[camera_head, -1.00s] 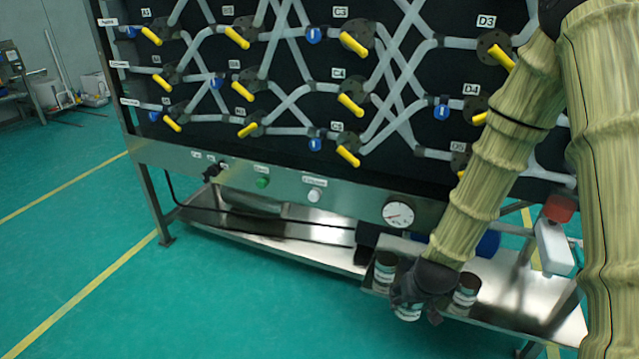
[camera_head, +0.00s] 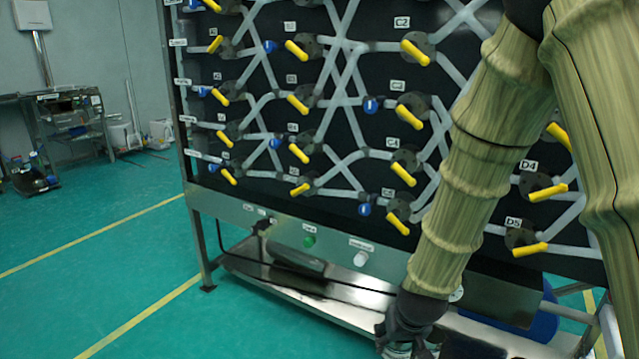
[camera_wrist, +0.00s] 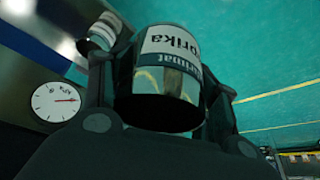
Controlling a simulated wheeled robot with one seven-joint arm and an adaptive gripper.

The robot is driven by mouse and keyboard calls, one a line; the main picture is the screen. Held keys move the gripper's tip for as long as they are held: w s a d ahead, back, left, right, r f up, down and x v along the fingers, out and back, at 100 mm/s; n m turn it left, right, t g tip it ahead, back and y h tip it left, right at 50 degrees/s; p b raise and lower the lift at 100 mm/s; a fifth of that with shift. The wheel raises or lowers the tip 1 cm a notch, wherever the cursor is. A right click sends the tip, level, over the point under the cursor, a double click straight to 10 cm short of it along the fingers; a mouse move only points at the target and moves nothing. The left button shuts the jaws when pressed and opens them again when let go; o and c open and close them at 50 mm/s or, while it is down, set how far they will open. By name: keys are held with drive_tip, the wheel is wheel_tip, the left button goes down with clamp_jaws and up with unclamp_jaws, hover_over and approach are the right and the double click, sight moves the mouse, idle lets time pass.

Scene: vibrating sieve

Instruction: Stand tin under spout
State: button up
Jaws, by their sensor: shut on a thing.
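My gripper (camera_head: 408,338) is low in the head view, in front of the steel shelf under the valve panel. It is shut on a tin (camera_head: 397,352), which shows only partly at the bottom edge. In the wrist view the held tin (camera_wrist: 168,72) sits between the dark fingers of my gripper (camera_wrist: 165,95); it is metallic with a white and dark label whose lettering appears upside down. A second labelled tin (camera_wrist: 103,32) is beside it to the left. I cannot make out a spout in either view.
The valve panel (camera_head: 340,110) carries yellow handles and clear tubes. Its steel shelf (camera_head: 340,297) runs beneath, with a dark box on it. A round gauge (camera_wrist: 55,101) is left of my gripper in the wrist view. Green floor (camera_head: 110,270) is clear at left.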

drive_tip(key=w+p+v, duration=0.1)
drive_tip(key=p+v, duration=1)
drive_tip(key=p, duration=1.2)
drive_tip(key=shift+r, duration=0.25)
